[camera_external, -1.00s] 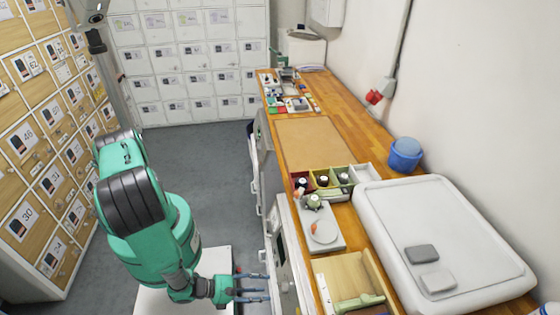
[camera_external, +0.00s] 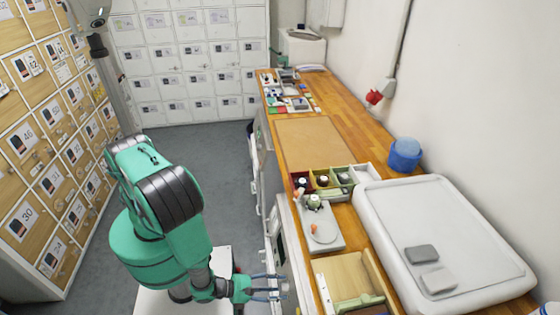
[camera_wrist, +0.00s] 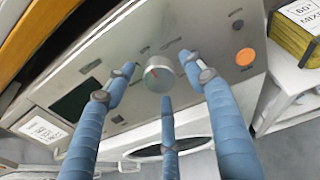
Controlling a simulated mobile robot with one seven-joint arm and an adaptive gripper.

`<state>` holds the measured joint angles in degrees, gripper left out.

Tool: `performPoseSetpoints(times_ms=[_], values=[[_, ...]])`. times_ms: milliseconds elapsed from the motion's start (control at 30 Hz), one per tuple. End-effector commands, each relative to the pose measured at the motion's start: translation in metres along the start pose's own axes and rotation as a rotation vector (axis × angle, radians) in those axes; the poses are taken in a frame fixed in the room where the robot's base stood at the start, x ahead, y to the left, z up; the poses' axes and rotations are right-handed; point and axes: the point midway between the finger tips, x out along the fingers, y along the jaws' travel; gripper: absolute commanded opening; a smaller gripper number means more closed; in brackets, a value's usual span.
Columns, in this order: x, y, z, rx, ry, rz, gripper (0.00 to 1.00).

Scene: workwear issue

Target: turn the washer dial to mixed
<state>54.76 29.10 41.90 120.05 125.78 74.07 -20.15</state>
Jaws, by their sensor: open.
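My gripper (camera_wrist: 164,88) has three blue fingers, spread open and empty. In the wrist view two fingers flank the dial and the third lies below it; whether any touches it I cannot tell. In the external view my gripper (camera_external: 284,287) reaches right to the washer front below the wooden counter; the dial is not visible there.
The panel carries an orange button (camera_wrist: 245,57) and a dark display (camera_wrist: 74,104). A card apparently reading MIXED (camera_wrist: 300,16) is by a yellow stack (camera_wrist: 292,42). The wooden counter (camera_external: 345,105) overhangs the appliance fronts. Open floor (camera_external: 205,160) lies behind my arm.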

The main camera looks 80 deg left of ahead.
Motion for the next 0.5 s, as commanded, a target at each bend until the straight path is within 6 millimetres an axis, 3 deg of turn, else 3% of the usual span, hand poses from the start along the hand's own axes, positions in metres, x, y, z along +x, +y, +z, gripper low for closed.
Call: performPoseSetpoints(times_ms=[133,333,500], values=[[-0.0001,-0.0001,0.0,0.0,0.0,0.0,0.53],[-0.0002,-0.0001,-0.0002,0.0,0.0,0.0,0.13],[-0.0002,0.0,-0.0005,0.001,0.001,0.0,0.1]])
